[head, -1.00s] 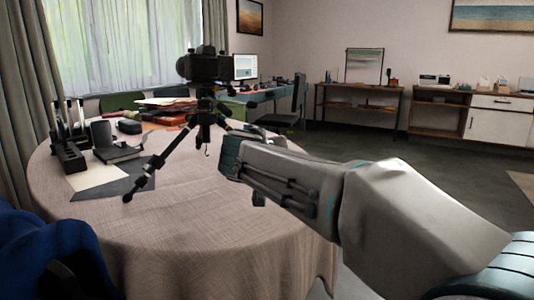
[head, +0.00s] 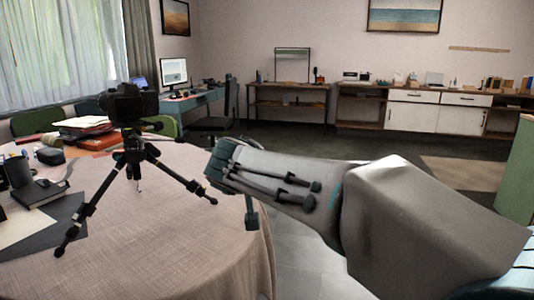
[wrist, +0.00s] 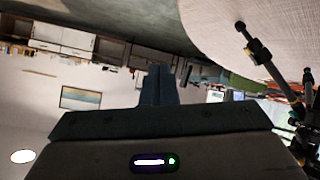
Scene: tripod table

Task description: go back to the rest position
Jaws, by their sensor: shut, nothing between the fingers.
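My gripper (wrist: 158,84) shows in the wrist view with its two fingers together and nothing between them. In the head view my arm reaches in from the lower right, and its end is over or beside the right edge of the round table (head: 190,245). A small dark part of my gripper (head: 251,212) shows below the arm there; its fingertips are not clear. A black camera on a small tripod (head: 130,105) stands upright on the table, left of my arm and apart from it. Tripod legs also show at the right of the wrist view (wrist: 270,65).
Papers and folders (head: 85,128), a dark stand (head: 38,188) and a flat dark sheet (head: 50,235) lie on the table's left. A desk with a monitor (head: 174,73) and a chair (head: 222,115) stand behind. Open grey floor (head: 300,265) lies right of the table.

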